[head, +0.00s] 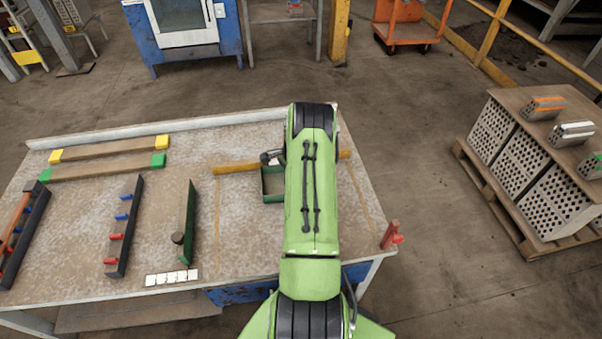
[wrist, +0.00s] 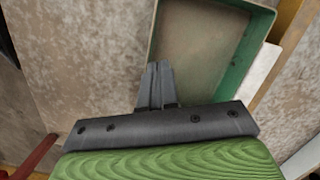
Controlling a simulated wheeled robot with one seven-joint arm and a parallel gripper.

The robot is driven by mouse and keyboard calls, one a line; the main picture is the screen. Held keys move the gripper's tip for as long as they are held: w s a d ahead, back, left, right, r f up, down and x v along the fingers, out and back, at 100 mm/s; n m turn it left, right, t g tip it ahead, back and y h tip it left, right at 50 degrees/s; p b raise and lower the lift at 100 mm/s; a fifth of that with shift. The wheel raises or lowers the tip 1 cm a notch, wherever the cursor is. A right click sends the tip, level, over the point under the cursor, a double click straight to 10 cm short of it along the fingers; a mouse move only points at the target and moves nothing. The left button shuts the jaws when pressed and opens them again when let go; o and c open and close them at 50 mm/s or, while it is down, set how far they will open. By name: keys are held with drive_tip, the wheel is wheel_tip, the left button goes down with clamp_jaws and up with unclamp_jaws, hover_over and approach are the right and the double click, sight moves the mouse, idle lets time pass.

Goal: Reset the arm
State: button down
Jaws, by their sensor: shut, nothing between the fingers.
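My green arm (head: 311,190) reaches out over the worktable (head: 240,240) and hides part of its right side. My gripper (wrist: 156,72) shows in the wrist view with its two dark fingers together and nothing between them. In that view it is beside the near left edge of a green-walled, shallow open box (wrist: 254,50). I cannot tell its exact height above the table. In the head view the box (head: 266,189) shows just left of my arm, partly covered by it. My fingertips cannot be made out clearly in the head view.
Wooden bars with yellow (head: 110,149) and green ends (head: 105,170), a pegged rack (head: 124,225), a green strip (head: 188,225) and white tiles (head: 172,278) lie on the left. A red clamp (head: 389,235) is at the right corner. Hollow bricks (head: 508,155) are stacked on a pallet farther right.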

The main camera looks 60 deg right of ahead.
drive_tip(key=s+d, duration=0.1)
drive_tip(key=d, duration=0.1)
drive_tip(key=s+d, duration=0.1)
drive_tip(key=d, duration=0.1)
drive_tip(key=s+d, duration=0.1)
drive_tip(key=d, duration=0.2)
drive_tip(key=shift+s, duration=0.25)
